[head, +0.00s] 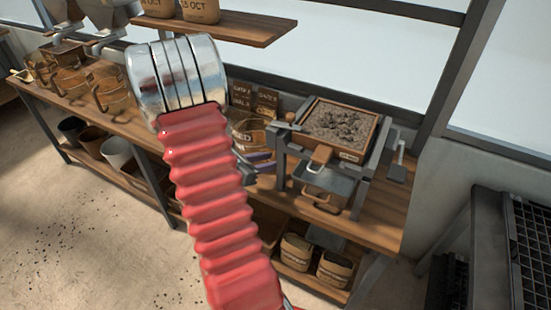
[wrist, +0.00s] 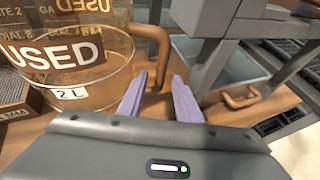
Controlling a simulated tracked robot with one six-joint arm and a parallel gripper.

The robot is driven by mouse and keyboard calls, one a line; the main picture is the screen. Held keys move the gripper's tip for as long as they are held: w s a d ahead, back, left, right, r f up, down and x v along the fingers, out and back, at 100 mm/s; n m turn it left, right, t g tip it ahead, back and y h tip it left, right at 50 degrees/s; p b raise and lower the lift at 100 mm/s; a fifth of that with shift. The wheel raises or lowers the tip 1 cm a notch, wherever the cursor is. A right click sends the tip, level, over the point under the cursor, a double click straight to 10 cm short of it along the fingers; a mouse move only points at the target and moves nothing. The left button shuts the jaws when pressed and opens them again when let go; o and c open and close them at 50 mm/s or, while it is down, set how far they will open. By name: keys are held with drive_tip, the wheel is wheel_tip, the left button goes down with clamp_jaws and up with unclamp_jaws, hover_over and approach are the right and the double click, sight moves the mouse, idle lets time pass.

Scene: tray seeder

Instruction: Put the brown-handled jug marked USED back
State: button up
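The clear jug marked USED (wrist: 70,60) stands on the wooden bench at the left of the wrist view, with a brown handle (wrist: 153,45) on its right side and a 2 L label. In the head view the jug (head: 247,133) is partly hidden behind my red arm. My gripper (wrist: 160,98) is open, its two purple fingers pointing at the handle. The lower part of the handle shows between the fingertips; I cannot tell whether they touch it. In the head view the purple fingers (head: 259,160) show beside the jug, low over the bench.
A grey metal stand with a soil-filled wooden tray (head: 341,127) is close to the right of the jug. Several other jugs (head: 108,90) stand at the bench's left end under hoppers. An upper shelf (head: 235,25) holds bags. Small sacks (head: 335,267) sit on the lower shelf.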

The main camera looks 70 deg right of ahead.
drive_tip(key=v, duration=0.8)
drive_tip(key=shift+w+a, duration=0.2)
idle(0.4)
drive_tip(key=shift+r, duration=0.1)
drive_tip(key=w+a+r+m+t+y, duration=0.2)
drive_tip(key=a+r+m+t+y, duration=0.2)
drive_tip(key=a, duration=1)
drive_tip(key=w+a+r+m+t+y, duration=0.2)
drive_tip(key=a+r, duration=0.4)
drive_tip(key=a, duration=0.8)
drive_tip(key=w+a+r+m+t+y, duration=0.3)
drive_tip(key=a+r+m+t+y, duration=0.2)
drive_tip(key=a, duration=1)
drive_tip(key=shift+r+m+t+y, duration=0.2)
drive_tip(key=shift+m+t+y, duration=0.15)
drive_tip(key=shift+t, duration=0.25)
